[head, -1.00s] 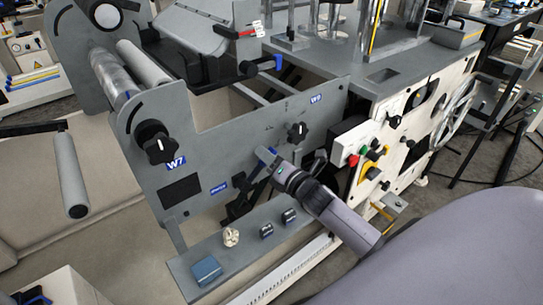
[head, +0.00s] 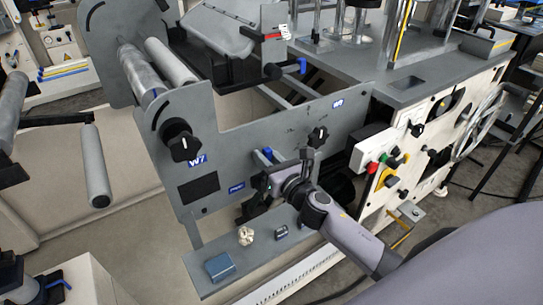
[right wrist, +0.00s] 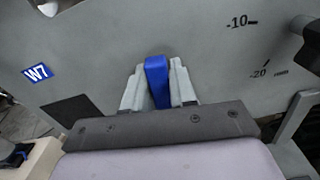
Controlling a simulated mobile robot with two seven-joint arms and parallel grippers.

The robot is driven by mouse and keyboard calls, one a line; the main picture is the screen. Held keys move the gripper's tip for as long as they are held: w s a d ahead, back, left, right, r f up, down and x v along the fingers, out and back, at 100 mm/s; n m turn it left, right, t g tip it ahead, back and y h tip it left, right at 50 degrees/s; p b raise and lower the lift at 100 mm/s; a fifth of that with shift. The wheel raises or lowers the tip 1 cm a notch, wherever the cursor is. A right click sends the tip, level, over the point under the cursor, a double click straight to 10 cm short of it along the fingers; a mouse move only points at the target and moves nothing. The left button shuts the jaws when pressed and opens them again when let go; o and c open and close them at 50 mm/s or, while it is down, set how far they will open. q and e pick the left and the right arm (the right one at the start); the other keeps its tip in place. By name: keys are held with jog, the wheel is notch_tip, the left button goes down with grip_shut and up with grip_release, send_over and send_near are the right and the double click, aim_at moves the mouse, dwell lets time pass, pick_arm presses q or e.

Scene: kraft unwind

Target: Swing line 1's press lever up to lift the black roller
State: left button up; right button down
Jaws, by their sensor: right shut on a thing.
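My right gripper (head: 264,178) is shut on a blue lever handle (head: 267,153) in front of the grey side plate (head: 225,165). In the right wrist view, the blue handle (right wrist: 157,80) stands nearly upright between the two grey fingers (right wrist: 158,88). Its tip reaches about level with the fingertips. The lever's lower part is hidden behind my gripper. I cannot clearly make out the black roller; the gripper and wrist cover much of this area. My left gripper is not in view.
A black knob (head: 180,142) sits by the W7 label, and another knob (head: 318,136) is right of my gripper. A grey ledge (head: 260,262) below carries small parts. A button panel (head: 380,170) is close to the right of my wrist.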

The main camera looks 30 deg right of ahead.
jog(key=shift+a+n, duration=0.25)
jog(key=shift+n, duration=0.05)
jog(key=c, duration=1)
grip_release()
jog(key=shift+s, duration=0.1)
jog(key=s, duration=0.7)
jog(key=shift+d, duration=0.3)
jog(key=s+a+f+m+g, duration=0.2)
jog(key=s+f+m, duration=0.3)
jog(key=m, duration=0.6)
jog(key=s+a+f+m+g, duration=0.2)
jog(key=s+f+m, duration=0.4)
jog(key=m, duration=0.5)
jog(key=s+a+f+m+g+y, duration=0.1)
jog(key=s+a+f+m+g, duration=0.1)
jog(key=s+f+m, duration=0.4)
jog(key=s+m+g, duration=0.1)
jog(key=s+m, duration=0.1)
jog(key=m, duration=0.3)
jog(key=shift+s+m+g, duration=0.2)
jog(key=shift+m+g, duration=0.1)
jog(key=shift+m, duration=0.1)
